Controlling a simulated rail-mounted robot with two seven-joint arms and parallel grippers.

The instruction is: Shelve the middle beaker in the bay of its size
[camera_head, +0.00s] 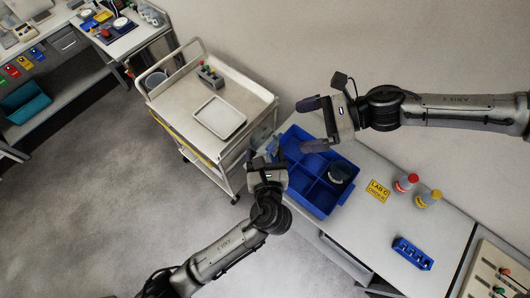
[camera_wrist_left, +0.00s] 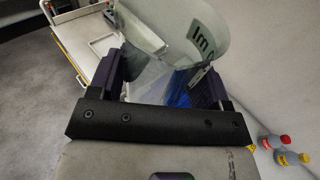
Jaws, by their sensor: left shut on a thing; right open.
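My left gripper (camera_head: 265,157) is shut on a clear beaker (camera_wrist_left: 178,45) with dark printed marks. The wrist view shows the beaker tilted in that frame between the two fingers. In the head view the beaker (camera_head: 263,136) is faint and partly hidden by the gripper, at the left edge of the blue divided crate (camera_head: 318,208). A dark round vessel (camera_head: 340,172) sits in a right-hand compartment of the crate. The other compartments I can see look empty. My right gripper (camera_head: 306,125) is open and empty above the crate's back side.
A white cart (camera_head: 178,112) with a tray (camera_head: 219,117) stands left of the crate. On the table to the right are a yellow sign (camera_head: 378,190), a red-capped bottle (camera_head: 406,183), a yellow-capped bottle (camera_head: 429,198) and a blue rack (camera_head: 412,253). Bare tabletop lies in front of the sign.

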